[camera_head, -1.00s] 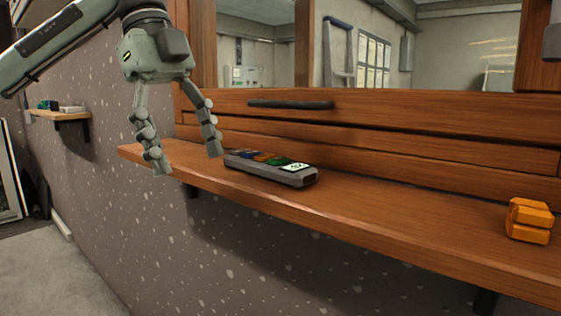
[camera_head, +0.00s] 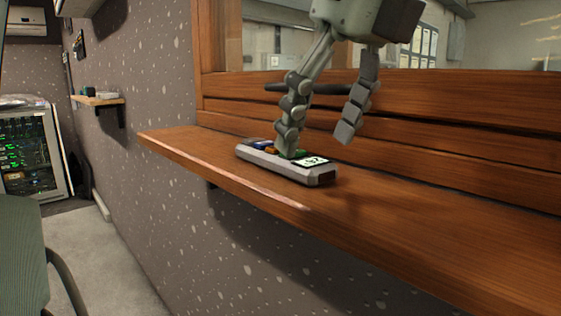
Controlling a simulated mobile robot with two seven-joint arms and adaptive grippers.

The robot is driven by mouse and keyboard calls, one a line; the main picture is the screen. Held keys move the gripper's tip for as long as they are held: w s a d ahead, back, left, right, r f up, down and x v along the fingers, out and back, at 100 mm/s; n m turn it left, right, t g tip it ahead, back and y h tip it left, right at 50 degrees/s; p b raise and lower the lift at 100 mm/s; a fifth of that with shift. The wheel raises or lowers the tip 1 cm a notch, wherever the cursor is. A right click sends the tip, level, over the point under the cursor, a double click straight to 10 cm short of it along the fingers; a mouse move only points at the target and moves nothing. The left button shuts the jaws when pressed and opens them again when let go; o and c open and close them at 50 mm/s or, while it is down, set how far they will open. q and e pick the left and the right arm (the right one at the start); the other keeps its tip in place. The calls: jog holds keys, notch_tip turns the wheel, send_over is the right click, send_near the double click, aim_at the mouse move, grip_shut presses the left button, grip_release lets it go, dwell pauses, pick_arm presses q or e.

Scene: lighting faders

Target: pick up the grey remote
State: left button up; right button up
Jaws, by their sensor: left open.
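The grey remote (camera_head: 312,174) lies on the wooden shelf (camera_head: 420,215) below the window. Its top carries coloured buttons and a white label at its near right end. My left gripper (camera_head: 317,148) is open above the remote, pointing down. One finger overlaps the remote's middle in the picture and hides some of its buttons. The other finger hangs behind and to the right of it. I cannot tell whether the near finger touches the remote. My right gripper is not in view.
A small shelf (camera_head: 97,101) with small items is on the far left wall. A rack with green lights (camera_head: 27,155) stands at the far left. The main shelf is clear to the right.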

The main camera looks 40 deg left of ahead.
aim_at(312, 162)
pick_arm(q)
jog(key=x, duration=0.3)
jog(key=shift+w+f, duration=0.15)
jog(key=shift+d, duration=0.1)
jog(key=shift+c, duration=0.3)
jog(key=c, duration=1.3)
